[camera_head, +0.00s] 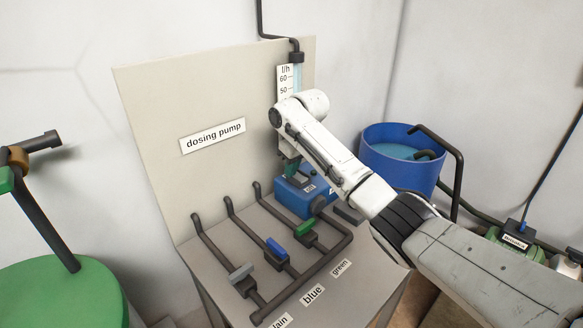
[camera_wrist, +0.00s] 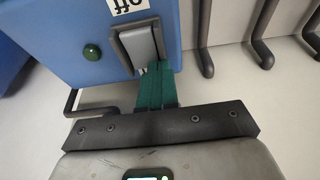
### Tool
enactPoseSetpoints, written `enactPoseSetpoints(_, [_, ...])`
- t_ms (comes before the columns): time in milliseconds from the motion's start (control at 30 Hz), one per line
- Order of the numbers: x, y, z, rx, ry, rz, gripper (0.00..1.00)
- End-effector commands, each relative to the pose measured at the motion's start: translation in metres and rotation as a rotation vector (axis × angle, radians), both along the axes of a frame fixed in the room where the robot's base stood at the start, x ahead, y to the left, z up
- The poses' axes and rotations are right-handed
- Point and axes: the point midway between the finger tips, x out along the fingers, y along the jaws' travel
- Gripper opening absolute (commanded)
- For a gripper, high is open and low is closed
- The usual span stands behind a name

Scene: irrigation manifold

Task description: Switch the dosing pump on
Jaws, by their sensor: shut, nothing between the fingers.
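The dosing pump is a blue box (camera_head: 298,197) on the grey bench, partly hidden behind my arm in the head view. In the wrist view its blue face (camera_wrist: 75,25) fills the upper left. It carries a grey rocker switch (camera_wrist: 139,44) in a dark frame, a white label (camera_wrist: 128,5) that seems to read "off", upside down and cut by the picture edge, and a dark green round lamp or button (camera_wrist: 92,51). My gripper (camera_wrist: 158,70) has its green fingers shut together, tips at the switch's lower right end; I cannot tell if they touch. It also shows above the pump in the head view (camera_head: 289,176).
Valves with grey (camera_head: 241,272), blue (camera_head: 276,249) and green (camera_head: 304,227) handles sit on dark pipes in front. An upright panel with a "dosing pump" sign (camera_head: 212,136) stands behind. A blue water barrel (camera_head: 402,165) is at right, a green tank (camera_head: 62,292) at left.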

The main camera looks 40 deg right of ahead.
Motion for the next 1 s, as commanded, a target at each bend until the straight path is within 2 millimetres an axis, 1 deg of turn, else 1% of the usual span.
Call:
enactPoseSetpoints(133, [0.002, 0.001, -0.003, 0.001, 0.001, -0.002, 0.0])
enactPoseSetpoints(433, [0.001, 0.0, -0.003, 0.0, 0.0, -0.001, 0.0])
enactPoseSetpoints(1000, [-0.014, -0.001, 0.002, 0.001, 0.001, -0.001, 0.0])
